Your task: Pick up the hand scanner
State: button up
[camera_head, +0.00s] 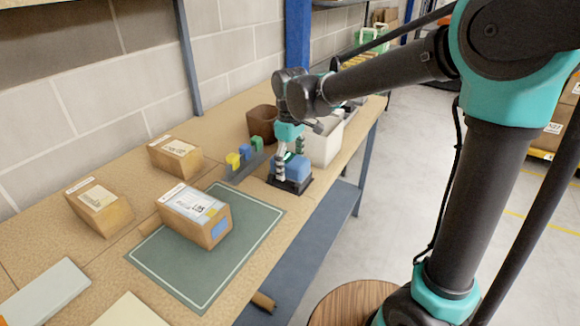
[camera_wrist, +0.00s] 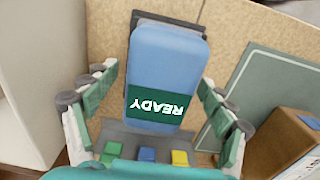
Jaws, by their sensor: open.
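The hand scanner (camera_head: 298,170) is a blue block-shaped device sitting in a black cradle (camera_head: 290,186) on the workbench, beside the dark green mat. In the wrist view the scanner (camera_wrist: 168,60) fills the middle, with a green panel reading READY, upside down in this view. My gripper (camera_head: 290,158) is over the scanner, pointing down. In the wrist view my gripper (camera_wrist: 157,82) is open, with one finger on each side of the scanner. A gap shows between each finger and the scanner's sides. The head view partly hides the scanner behind the fingers.
A white bin (camera_head: 325,143) stands close behind my gripper, with a brown bin (camera_head: 262,122) to its left. A grey rack (camera_head: 243,168) holds yellow, blue and green blocks. A labelled carton (camera_head: 195,214) sits on the green mat (camera_head: 205,287). Two cartons stand left.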

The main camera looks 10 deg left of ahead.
jog(key=shift+f, duration=0.1)
dwell(0.3)
jog(key=c, duration=1.5)
